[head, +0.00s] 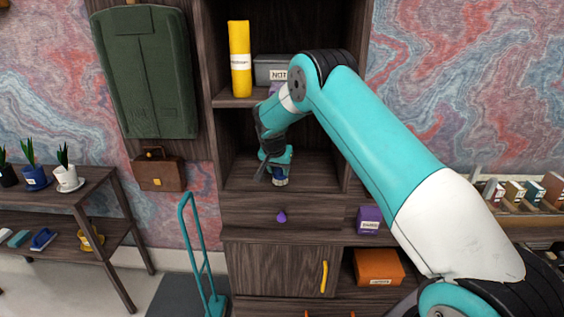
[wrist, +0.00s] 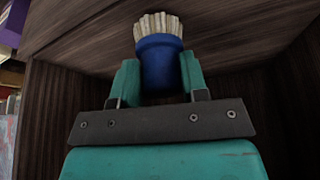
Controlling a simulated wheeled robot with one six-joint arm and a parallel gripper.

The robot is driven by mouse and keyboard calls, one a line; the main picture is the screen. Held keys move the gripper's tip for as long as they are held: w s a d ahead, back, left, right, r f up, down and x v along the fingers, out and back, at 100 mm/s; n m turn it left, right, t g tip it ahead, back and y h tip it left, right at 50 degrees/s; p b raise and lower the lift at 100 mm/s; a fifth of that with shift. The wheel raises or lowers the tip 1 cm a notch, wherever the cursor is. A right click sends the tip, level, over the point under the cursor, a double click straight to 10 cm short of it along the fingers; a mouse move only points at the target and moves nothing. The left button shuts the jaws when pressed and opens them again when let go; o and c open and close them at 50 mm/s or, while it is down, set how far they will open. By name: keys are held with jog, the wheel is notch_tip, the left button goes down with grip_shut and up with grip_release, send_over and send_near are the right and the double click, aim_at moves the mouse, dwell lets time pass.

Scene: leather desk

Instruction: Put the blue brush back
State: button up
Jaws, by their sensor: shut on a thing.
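The blue brush (wrist: 160,66) has a round blue body and pale bristles. In the wrist view it sits between the two teal fingers of my gripper (wrist: 160,80), which is shut on it, with the bristles pointing away from the palm. In the head view my gripper (head: 277,166) reaches into the open middle compartment (head: 240,174) of the dark wooden cabinet. The brush (head: 281,181) shows there as a small blue and pale patch low at the fingertips, just above the compartment floor. I cannot tell whether the bristles touch the floor.
The compartment's walls and upper shelf close around my arm. Above stand a yellow cylinder (head: 239,60) and a grey box (head: 272,70). Below is a drawer with a purple knob (head: 281,216). A purple box (head: 369,219) and an orange box (head: 378,266) sit lower right.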

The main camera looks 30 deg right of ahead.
jog(key=w+d, duration=0.1)
jog(key=w+d+p, duration=0.1)
jog(key=shift+w+d+r+p, duration=0.1)
jog(key=shift+w+d+p, duration=0.1)
jog(key=shift+d+p, duration=0.15)
jog(key=shift+f, duration=0.4)
jog(key=shift+f, duration=0.1)
jog(key=o, duration=1)
jog(key=shift+s, duration=0.1)
jog(key=shift+c, duration=0.2)
